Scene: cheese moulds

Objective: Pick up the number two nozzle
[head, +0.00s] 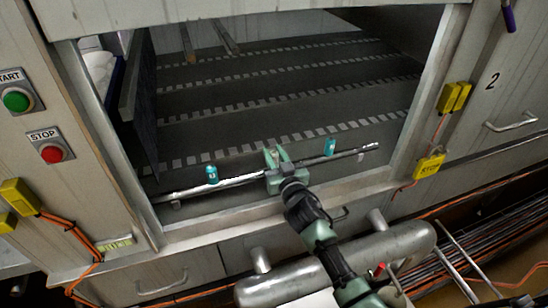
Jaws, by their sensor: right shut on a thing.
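A metal bar (235,182) runs across the front of the machine opening. A small teal nozzle (212,174) stands on its left part, and another teal nozzle (330,147) stands on its right part. My right gripper (273,158) is at the bar between these two. It is shut on what seems to be a middle nozzle, which its pale green fingers mostly hide. I cannot read any number on the nozzles. I cannot tell whether the held thing is clear of the bar. My left gripper is out of view.
Dark belts with pale checked strips (290,86) fill the opening behind the bar. A green start button (17,100) and a red stop button (51,154) are on the left panel. A thick metal pipe (300,288) lies below the sill. Yellow boxes (454,97) are at the right.

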